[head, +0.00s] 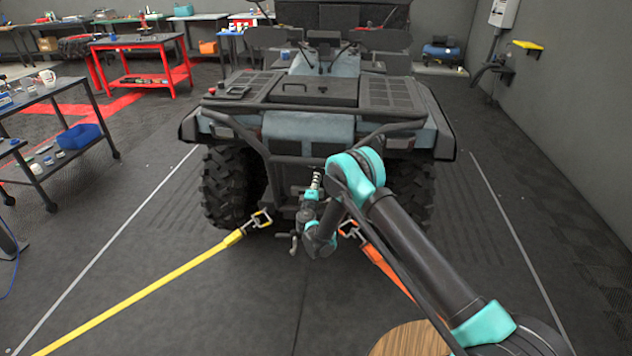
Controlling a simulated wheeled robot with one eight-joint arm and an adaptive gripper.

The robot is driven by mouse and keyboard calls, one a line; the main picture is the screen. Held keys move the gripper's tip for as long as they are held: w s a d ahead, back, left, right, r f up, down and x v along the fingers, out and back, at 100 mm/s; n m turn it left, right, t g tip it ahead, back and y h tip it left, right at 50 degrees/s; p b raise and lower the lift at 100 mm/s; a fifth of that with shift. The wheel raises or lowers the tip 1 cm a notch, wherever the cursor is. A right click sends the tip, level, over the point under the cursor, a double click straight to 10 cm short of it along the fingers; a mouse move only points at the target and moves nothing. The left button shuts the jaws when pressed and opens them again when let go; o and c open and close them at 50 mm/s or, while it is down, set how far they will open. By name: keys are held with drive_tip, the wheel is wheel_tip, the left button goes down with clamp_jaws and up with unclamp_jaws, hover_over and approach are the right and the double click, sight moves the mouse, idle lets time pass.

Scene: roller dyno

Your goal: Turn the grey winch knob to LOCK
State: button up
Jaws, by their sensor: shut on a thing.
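My gripper (311,194) is at the rear of the quad bike (308,126), low on its middle, below the rear rack. It is small in the head view and partly covered by my own wrist. It is shut on a small grey piece there, which I take to be the winch knob (316,180). The knob's pointer and any LOCK marking are too small to read.
A yellow strap (150,292) runs from the quad bike to the lower left, and an orange strap (385,268) runs beneath my arm. A round wooden top (410,341) is at the bottom. A dark cart (58,120) stands left, and a red workbench (140,62) farther back.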

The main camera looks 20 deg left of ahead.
drive_tip(key=o, duration=1.2)
drive_tip(key=shift+c, duration=0.2)
drive_tip(key=v, duration=0.7)
drive_tip(key=shift+s, duration=0.25)
